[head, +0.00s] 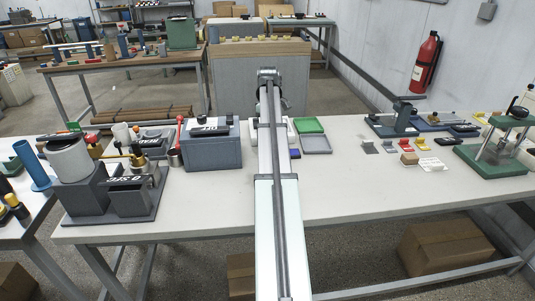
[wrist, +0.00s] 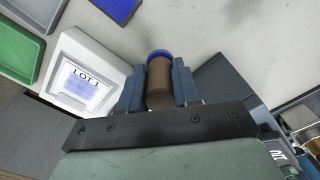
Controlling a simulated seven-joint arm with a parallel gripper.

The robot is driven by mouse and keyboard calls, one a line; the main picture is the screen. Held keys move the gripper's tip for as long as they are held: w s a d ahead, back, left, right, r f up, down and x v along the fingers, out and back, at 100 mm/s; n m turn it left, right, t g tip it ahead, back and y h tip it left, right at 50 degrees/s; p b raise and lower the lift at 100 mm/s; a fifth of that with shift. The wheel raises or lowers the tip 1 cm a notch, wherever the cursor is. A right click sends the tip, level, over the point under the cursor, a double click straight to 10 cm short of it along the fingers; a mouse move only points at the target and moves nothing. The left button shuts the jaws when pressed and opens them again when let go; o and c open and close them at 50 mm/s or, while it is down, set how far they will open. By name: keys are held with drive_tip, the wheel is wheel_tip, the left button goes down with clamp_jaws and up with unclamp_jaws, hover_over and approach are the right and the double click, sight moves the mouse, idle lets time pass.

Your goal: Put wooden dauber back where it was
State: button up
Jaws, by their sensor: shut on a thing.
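The wooden dauber (wrist: 159,80) is a brown cylinder with a blue end, seen in the wrist view. My gripper (wrist: 158,88) is shut on it, with one blue-grey finger on each side of the wood. The blue end points away from the gripper's palm, toward the light table top. I cannot tell whether that end touches the table. In the head view my own arm runs up the middle of the picture and hides the dauber and the spot beneath it.
A blue-grey box (head: 212,150) stands left of my arm in the head view. Bare table (head: 350,190) lies to the right.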

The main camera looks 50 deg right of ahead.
wheel_tip(320, 180, down, 9)
drive_tip(key=shift+f, duration=0.15)
idle(0.4)
drive_tip(key=shift+f, duration=0.1)
drive_tip(key=o, duration=1.1)
drive_tip(key=shift+c, duration=0.2)
wheel_tip(320, 180, up, 12)
drive_tip(key=shift+r, duration=0.15)
